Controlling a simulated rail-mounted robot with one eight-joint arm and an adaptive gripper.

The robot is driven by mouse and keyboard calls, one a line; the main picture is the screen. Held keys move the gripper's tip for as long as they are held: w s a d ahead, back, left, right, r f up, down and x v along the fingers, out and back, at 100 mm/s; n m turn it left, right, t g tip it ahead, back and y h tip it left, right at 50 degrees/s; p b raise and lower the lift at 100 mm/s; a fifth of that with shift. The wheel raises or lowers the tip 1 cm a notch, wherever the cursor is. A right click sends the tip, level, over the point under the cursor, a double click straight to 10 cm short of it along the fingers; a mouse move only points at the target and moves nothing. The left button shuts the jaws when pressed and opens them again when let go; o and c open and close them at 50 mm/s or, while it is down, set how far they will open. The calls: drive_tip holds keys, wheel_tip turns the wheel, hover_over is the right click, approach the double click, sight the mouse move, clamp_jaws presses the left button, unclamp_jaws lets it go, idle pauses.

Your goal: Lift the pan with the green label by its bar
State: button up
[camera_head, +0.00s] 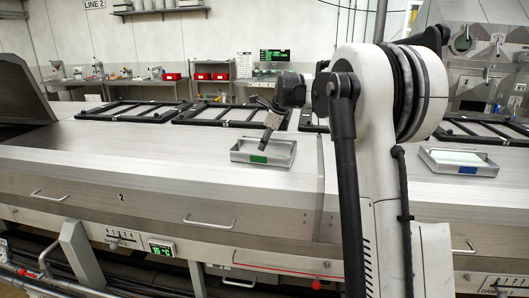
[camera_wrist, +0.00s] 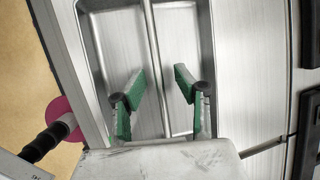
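The pan with the green label (camera_head: 241,156) sits on the metal hood top, and its green label (camera_head: 258,160) faces front. My gripper (camera_head: 263,148) is over this pan, pointing down. In the wrist view, a thin metal bar (camera_wrist: 153,40) runs lengthwise over the shallow pan (camera_wrist: 190,35). My gripper (camera_wrist: 158,72) is open, with one green finger pad on each side of the bar. I see gaps between the pads and the bar. How deep the fingertips reach beside the bar is hard to tell. The label is not visible in the wrist view.
A second pan with a blue label (camera_head: 432,163) sits on the hood top at the right. Black-framed panels (camera_head: 135,110) line the hood's back. Handles (camera_head: 209,222) are on the front face. The hood top (camera_head: 150,160) left of the green-labelled pan is clear.

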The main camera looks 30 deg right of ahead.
drive_tip(key=shift+c, duration=0.4)
clamp_jaws()
drive_tip(key=shift+r, duration=0.15)
